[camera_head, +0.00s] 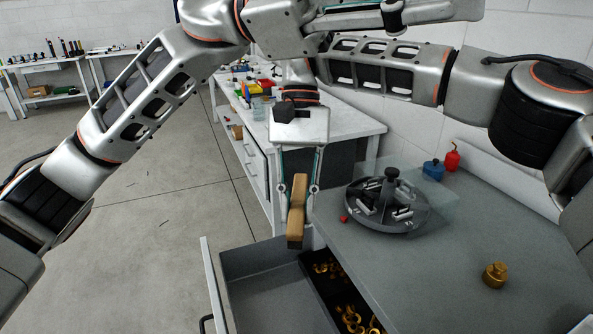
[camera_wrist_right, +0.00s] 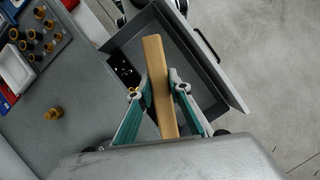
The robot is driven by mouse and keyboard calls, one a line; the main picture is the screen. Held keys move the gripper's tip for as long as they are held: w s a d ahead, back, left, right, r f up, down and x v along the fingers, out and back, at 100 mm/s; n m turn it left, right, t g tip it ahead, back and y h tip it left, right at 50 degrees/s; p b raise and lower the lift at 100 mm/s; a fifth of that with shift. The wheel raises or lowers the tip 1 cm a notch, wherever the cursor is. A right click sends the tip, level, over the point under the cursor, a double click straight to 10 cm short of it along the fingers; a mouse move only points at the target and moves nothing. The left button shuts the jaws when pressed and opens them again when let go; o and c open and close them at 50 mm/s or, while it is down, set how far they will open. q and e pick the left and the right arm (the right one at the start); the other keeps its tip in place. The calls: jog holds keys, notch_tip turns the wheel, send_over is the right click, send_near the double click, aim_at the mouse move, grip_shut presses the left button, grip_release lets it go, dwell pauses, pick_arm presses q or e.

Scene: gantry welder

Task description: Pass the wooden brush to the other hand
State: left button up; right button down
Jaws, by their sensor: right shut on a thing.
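The wooden brush (camera_head: 296,212) is a long tan block hanging between the fingers of my right gripper (camera_head: 299,189), above the open drawer. In the right wrist view the brush (camera_wrist_right: 158,80) is clamped between the two teal-lined fingers of the right gripper (camera_wrist_right: 157,90), its far end sticking out past the fingertips. My left arm comes in from the left and bends over at the top. Part of what seems to be the left gripper (camera_head: 392,16) shows at the top edge, apart from the brush. Its fingertips and opening cannot be made out.
A grey drawer (camera_head: 262,283) stands open below the brush, with brass parts (camera_head: 350,318) in a black section. The grey worktop (camera_head: 440,270) carries a round fixture (camera_head: 385,210), a brass piece (camera_head: 494,275), a blue container (camera_head: 433,170) and a red bottle (camera_head: 452,157). Open floor lies left.

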pick_arm(q)
jog(key=s+d+f+m+t+y, duration=0.25)
jog(key=s+f+y, duration=0.2)
jog(key=f, duration=0.25)
jog(key=m+t+y, duration=0.4)
jog(key=t+y, duration=0.8)
send_near(299, 220)
jog(key=shift+n, duration=0.25)
jog(key=x, duration=0.9)
